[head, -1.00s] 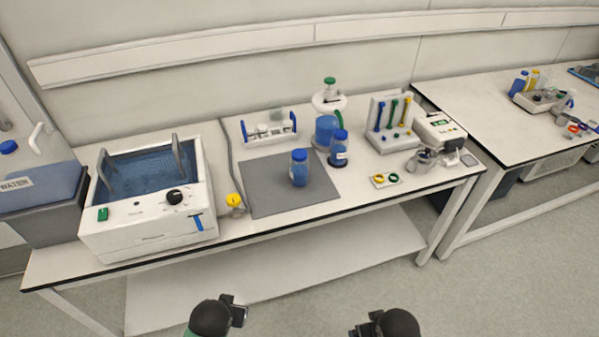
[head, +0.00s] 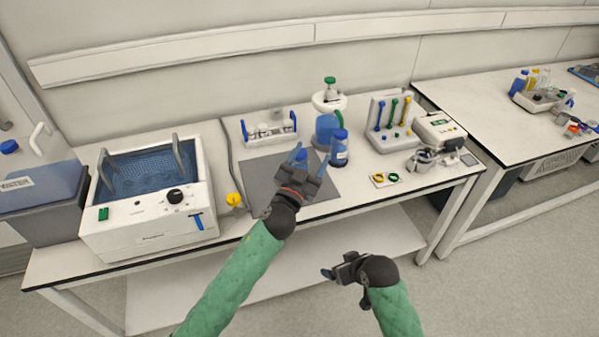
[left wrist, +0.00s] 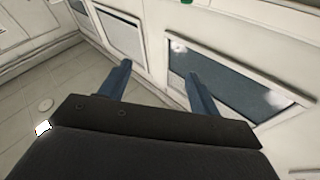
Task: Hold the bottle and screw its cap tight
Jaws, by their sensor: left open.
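A tool rack (head: 391,122) is at right.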

